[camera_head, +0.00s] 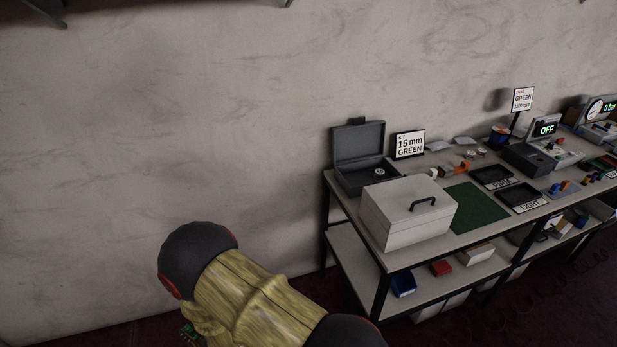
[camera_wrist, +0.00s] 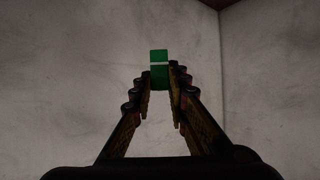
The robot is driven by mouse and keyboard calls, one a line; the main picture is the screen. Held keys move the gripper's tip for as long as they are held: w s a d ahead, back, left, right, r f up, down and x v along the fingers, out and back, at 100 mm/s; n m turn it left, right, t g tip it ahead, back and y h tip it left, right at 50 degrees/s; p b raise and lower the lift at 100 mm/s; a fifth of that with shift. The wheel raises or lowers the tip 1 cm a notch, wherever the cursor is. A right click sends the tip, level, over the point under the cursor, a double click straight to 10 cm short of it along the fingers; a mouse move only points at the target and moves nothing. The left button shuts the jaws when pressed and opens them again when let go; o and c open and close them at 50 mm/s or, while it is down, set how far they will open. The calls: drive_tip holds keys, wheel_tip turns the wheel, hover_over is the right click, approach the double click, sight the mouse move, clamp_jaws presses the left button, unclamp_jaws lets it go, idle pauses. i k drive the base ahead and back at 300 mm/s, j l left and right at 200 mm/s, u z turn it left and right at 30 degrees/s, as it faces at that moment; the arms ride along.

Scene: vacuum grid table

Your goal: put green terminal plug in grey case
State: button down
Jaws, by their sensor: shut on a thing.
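In the wrist view my gripper (camera_wrist: 160,82) is shut on a green terminal plug (camera_wrist: 159,57), which sticks out past the fingertips against a bare wall. In the head view my arm hangs low at the bottom left, and a small bit of green (camera_head: 188,331) shows at its lower edge. The grey case (camera_head: 362,178) stands open at the left end of the table, its lid up at the back. A small round light item lies inside it. My gripper and the plug are well to the left of the case and apart from the table.
A closed light box with a handle (camera_head: 408,216) stands in front of the case at the table's near left. A "15 mm GREEN" sign (camera_head: 409,145) stands right of the case. A green mat (camera_head: 474,208) and dark trays lie further right. Shelves below hold small boxes.

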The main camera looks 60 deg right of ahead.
sight(364, 181)
drive_tip(key=i+z, duration=0.15)
drive_tip(key=z, duration=0.35)
drive_tip(key=i+j+z, duration=0.1)
drive_tip(key=z, duration=0.4)
drive_tip(key=i+j+z, duration=0.15)
drive_tip(key=z, duration=0.3)
drive_tip(key=j+z, duration=0.15)
drive_tip(key=z, duration=0.35)
drive_tip(key=i+j+z, duration=0.15)
drive_tip(key=z, duration=0.3)
drive_tip(key=i+j+z, duration=0.1)
drive_tip(key=j+z, duration=0.4)
drive_tip(key=i+j+z, duration=0.1)
drive_tip(key=j+z, duration=0.2)
drive_tip(key=z, duration=0.15)
drive_tip(key=j+z, duration=0.45)
drive_tip(key=l, duration=0.1)
